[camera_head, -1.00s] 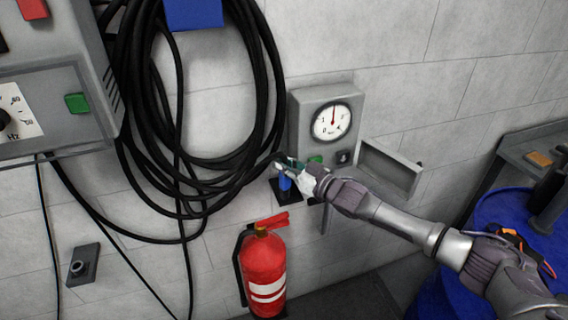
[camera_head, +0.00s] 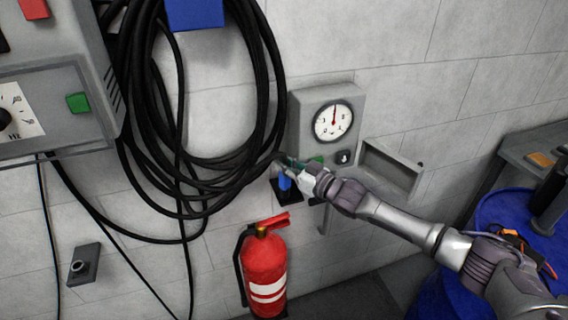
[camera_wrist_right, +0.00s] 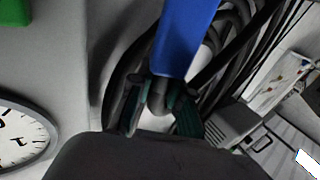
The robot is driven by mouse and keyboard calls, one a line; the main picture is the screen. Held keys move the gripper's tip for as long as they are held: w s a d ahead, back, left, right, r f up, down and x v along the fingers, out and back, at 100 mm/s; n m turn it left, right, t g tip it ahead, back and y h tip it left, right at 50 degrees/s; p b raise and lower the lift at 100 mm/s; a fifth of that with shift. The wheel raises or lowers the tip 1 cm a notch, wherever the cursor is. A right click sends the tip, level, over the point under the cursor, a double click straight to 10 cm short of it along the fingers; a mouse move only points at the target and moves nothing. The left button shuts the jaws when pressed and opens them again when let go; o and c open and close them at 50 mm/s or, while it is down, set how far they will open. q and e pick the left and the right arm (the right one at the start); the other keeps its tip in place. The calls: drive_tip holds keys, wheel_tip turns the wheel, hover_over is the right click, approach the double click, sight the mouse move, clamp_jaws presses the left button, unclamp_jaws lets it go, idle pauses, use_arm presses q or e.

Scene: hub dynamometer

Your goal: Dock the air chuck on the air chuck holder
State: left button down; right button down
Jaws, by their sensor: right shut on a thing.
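The air chuck (camera_head: 285,182) shows as a small blue body at the fingertips of my right gripper (camera_head: 290,168), below the gauge box. In the right wrist view the blue body (camera_wrist_right: 185,40) extends upward from a dark grey neck, and my right gripper (camera_wrist_right: 160,112) is shut on that neck with its dark green fingers on either side. A black bracket (camera_head: 293,197) on the wall, likely the air chuck holder, is right behind and below the chuck. I cannot tell whether the chuck touches it. My left gripper is not in view.
The gauge box (camera_head: 333,122) and an open grey wall tray (camera_head: 390,168) are close above and right of the gripper. Coiled black hose (camera_head: 268,100) hangs to the left. A red fire extinguisher (camera_head: 265,268) is below. A blue drum (camera_head: 500,215) stands at right.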

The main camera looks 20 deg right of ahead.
drive_tip(key=shift+f, duration=0.35)
idle(0.4)
drive_tip(key=c, duration=1.4)
unclamp_jaws()
drive_tip(key=p+v, duration=0.4)
drive_tip(key=v, duration=0.7)
drive_tip(key=shift+p, duration=0.35)
